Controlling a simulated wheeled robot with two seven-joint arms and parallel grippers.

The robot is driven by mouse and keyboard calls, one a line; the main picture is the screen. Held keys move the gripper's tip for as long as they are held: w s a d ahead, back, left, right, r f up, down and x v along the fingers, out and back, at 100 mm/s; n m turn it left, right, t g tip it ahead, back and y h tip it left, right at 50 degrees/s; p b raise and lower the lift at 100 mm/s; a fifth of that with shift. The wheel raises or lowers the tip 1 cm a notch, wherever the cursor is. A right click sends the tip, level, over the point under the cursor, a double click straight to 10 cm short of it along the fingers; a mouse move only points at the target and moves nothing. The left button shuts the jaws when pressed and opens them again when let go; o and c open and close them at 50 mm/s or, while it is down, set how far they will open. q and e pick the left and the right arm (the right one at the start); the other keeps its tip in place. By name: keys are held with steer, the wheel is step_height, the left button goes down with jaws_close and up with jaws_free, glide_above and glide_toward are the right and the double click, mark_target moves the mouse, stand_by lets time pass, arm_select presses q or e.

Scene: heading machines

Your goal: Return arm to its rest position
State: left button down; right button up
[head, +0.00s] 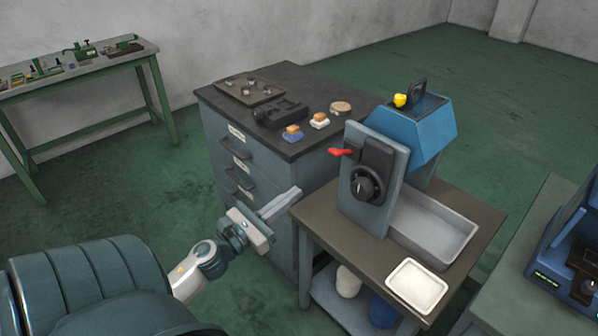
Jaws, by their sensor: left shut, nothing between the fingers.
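My left gripper (279,204) is in front of the grey drawer cabinet (232,160), near the left corner of the small machine table (312,219). Its fingers are together with nothing between them, and they point up and to the right. I cannot tell whether the fingertips touch the table edge. My left arm comes in from the lower left. My right gripper is not in view.
A blue and grey machine (420,137) with a red lever (340,152) stands on the small table, with a grey tray (433,228) and a white tray (417,286) beside it. Small blocks lie on the cabinet top. A green bench (87,70) stands far left. Open floor lies between.

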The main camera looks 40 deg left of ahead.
arm_select(q)
steer(key=shift+s, duration=0.2)
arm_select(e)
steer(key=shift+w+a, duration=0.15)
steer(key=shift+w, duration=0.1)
arm_select(q)
steer(key=shift+a, duration=0.1)
